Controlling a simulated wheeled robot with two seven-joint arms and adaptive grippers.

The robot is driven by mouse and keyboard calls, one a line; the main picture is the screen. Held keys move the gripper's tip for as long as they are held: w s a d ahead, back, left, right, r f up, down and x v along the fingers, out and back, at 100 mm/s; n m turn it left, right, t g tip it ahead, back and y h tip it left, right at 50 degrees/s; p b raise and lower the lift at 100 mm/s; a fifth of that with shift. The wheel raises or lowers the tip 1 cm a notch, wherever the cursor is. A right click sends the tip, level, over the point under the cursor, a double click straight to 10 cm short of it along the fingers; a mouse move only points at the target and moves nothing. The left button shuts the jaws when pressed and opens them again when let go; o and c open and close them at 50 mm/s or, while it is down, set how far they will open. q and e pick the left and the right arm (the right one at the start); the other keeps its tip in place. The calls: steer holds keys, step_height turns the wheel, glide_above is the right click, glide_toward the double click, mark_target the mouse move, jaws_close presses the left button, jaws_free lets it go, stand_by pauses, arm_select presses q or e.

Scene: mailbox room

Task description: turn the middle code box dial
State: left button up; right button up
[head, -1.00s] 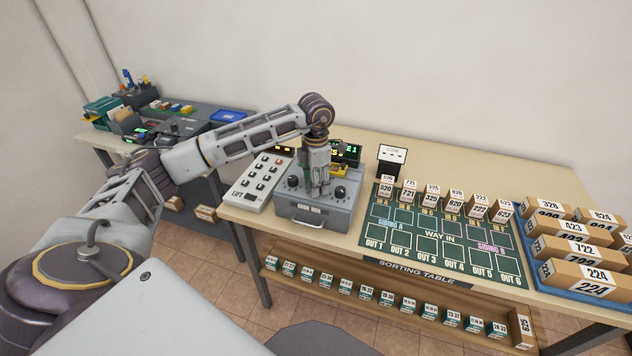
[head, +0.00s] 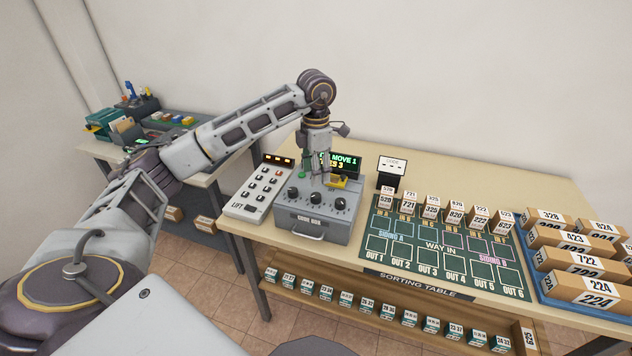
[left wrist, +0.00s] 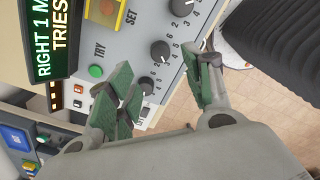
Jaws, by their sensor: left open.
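The grey code box (head: 312,222) stands on the table with three black dials in a row on its top. The middle dial (head: 316,198) is bare, and it also shows in the left wrist view (left wrist: 160,50) between numbers. My left gripper (head: 318,180) is above the box, pointing down, open and empty. In the left wrist view its green-padded fingers (left wrist: 155,72) are spread apart, with the middle dial showing beyond the gap. The green TRY button (left wrist: 96,71) and the display reading "RIGHT 1 M… TRIES" (left wrist: 48,45) show beside the dials. My right gripper is out of view.
A lift keypad (head: 258,190) stands left of the box, and a small CODE sign (head: 391,166) right behind it. The green sorting mat (head: 440,247) and a blue tray of boxes (head: 558,302) lie to the right. The space above the table is mostly clear.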

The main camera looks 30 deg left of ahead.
arm_select(q)
steer(key=shift+r, duration=1.75)
steer(key=shift+f, duration=0.1)
